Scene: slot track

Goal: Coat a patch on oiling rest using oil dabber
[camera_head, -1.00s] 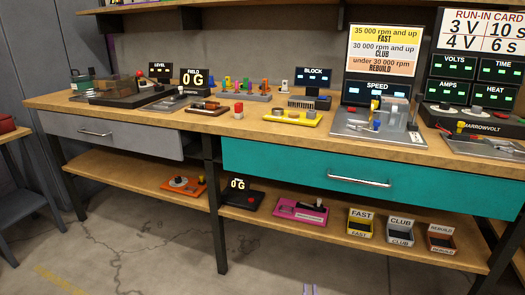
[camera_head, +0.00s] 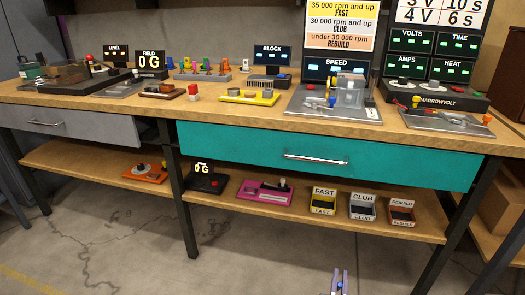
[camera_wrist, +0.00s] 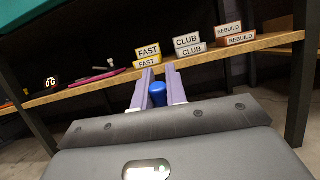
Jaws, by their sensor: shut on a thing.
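My gripper (camera_head: 341,272) shows at the bottom edge of the head view, low in front of the bench. Its two purple fingers also show in the wrist view (camera_wrist: 160,76). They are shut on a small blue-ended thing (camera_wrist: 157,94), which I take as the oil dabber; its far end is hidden. In the head view it is a blue spot (camera_head: 340,285) between the fingers. It is well away from the bench top. I cannot tell which fixture is the oiling rest; a yellow tray (camera_head: 262,99) and a small brown stand (camera_head: 160,93) sit on the bench.
The wooden bench top (camera_head: 225,112) carries several stations. A metal plate (camera_head: 318,111) with a clear block lies before the SPEED display. The teal drawer (camera_head: 235,151) is shut. The lower shelf holds FAST (camera_head: 323,208), CLUB (camera_head: 362,214) and REBUILD (camera_head: 401,219) bins. Open floor lies in front.

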